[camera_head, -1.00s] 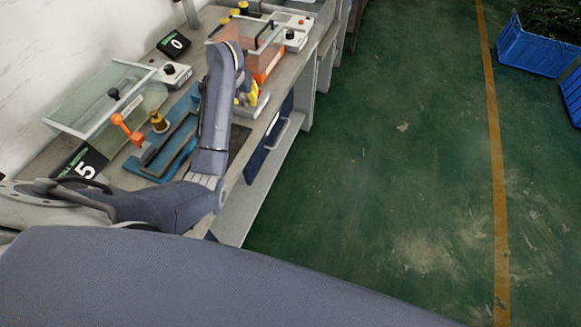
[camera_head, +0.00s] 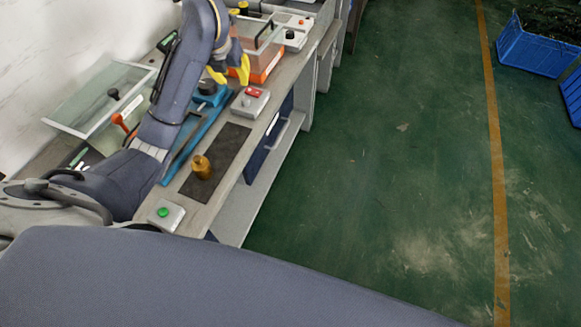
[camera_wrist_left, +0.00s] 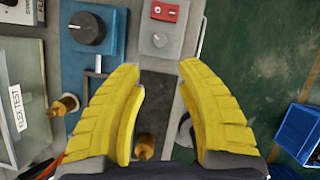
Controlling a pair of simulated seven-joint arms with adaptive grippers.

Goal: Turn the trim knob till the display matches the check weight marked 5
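My left gripper (camera_head: 231,76) is open and empty, with its yellow fingers over the bench; they also show apart in the left wrist view (camera_wrist_left: 160,72). A large black knob (camera_wrist_left: 87,28) on a blue block (camera_wrist_left: 108,50) lies beyond the left finger, apart from it. I cannot tell whether it is the trim knob. A brass weight (camera_head: 202,167) stands on a dark mat; its marking is not readable. A second brass weight (camera_wrist_left: 65,105) shows at left in the wrist view. The black display sign (camera_head: 83,159) is mostly behind my arm; its number is hidden. My right gripper is out of view.
A clear glass cover (camera_head: 100,97) and an orange lever (camera_head: 119,121) stand by the wall. A grey box with a red switch (camera_head: 253,92) and a green-button box (camera_head: 162,213) sit along the bench's front edge. Blue crates (camera_head: 535,48) stand on the open floor.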

